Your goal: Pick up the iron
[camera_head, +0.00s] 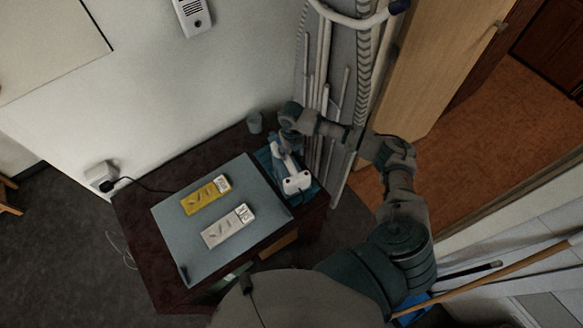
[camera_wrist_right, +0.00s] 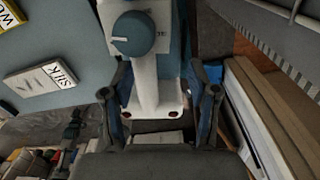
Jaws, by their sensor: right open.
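The iron (camera_head: 296,183), white with blue parts, stands at the right end of the table, beside the grey-blue mat. In the right wrist view the iron (camera_wrist_right: 145,72) shows a white body and a round blue knob. My right gripper (camera_wrist_right: 160,93) is open, with one finger on each side of the iron's white body. In the head view my right gripper (camera_head: 284,143) is over the iron's far end and partly hides it. I cannot tell whether the fingers touch it. My left gripper is not in view.
The dark table (camera_head: 140,205) carries the mat (camera_head: 170,225) with a yellow box (camera_head: 205,196) and a white box (camera_head: 228,226). Pipes (camera_head: 325,100) rise close behind the iron. A cord runs to the wall socket (camera_head: 100,174).

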